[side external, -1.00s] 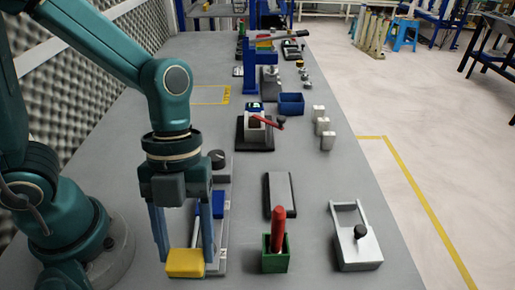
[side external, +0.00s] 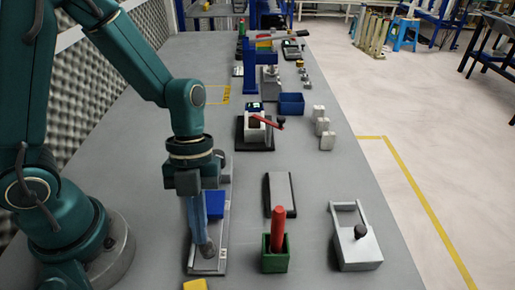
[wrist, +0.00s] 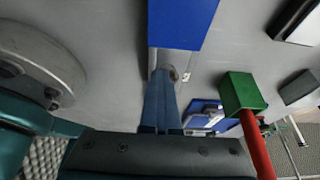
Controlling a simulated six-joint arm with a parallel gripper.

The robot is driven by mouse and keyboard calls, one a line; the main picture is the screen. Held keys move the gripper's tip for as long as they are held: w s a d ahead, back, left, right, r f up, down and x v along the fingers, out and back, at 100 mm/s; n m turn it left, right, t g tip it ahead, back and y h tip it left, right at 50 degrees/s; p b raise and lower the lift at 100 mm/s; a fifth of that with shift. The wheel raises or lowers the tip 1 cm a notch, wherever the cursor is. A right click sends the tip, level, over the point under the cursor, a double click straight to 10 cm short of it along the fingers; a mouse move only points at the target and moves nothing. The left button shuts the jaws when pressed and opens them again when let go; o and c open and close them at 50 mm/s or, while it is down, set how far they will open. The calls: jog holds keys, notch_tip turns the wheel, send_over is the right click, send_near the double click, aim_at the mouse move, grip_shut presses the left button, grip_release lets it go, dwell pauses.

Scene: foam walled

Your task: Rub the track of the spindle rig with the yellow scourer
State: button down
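The yellow scourer (side external: 195,285) lies at the bottom edge of the side view, partly cut off, by the near end of a long grey plate. I take this plate, with a blue block on it, for the spindle rig (side external: 222,235). The blue block (side external: 213,204) also shows in the wrist view (wrist: 183,22). My gripper (side external: 205,243) points down over the near part of the plate, apart from the scourer. In the wrist view its fingers (wrist: 164,76) are close together beside a small round metal part (wrist: 173,74). Contact with that part is unclear. The scourer is not visible in the wrist view.
A green holder with a red handle (side external: 275,255) stands right of the rig, with a dark flat block (side external: 280,195) behind it. A grey fixture with a black knob (side external: 355,240) is farther right. A red-levered device (side external: 256,130) and a blue bin (side external: 291,103) stand farther back.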

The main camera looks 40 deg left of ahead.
aim_at(198, 266)
jog(key=shift+w+a, duration=0.55)
jog(key=shift+a, duration=0.05)
jog(key=s+d, duration=0.4)
jog(key=shift+s+d+r, duration=0.3)
jog(key=shift+d+r, duration=0.05)
jog(key=shift+d, duration=0.05)
jog(key=shift+s+d+r, duration=0.15)
jog(key=shift+s+d, duration=0.05)
jog(key=shift+s, duration=0.1)
notch_tip(198, 266, up, 2)
jog(key=shift+w+a+r, duration=0.1)
jog(key=shift+r, duration=2.9)
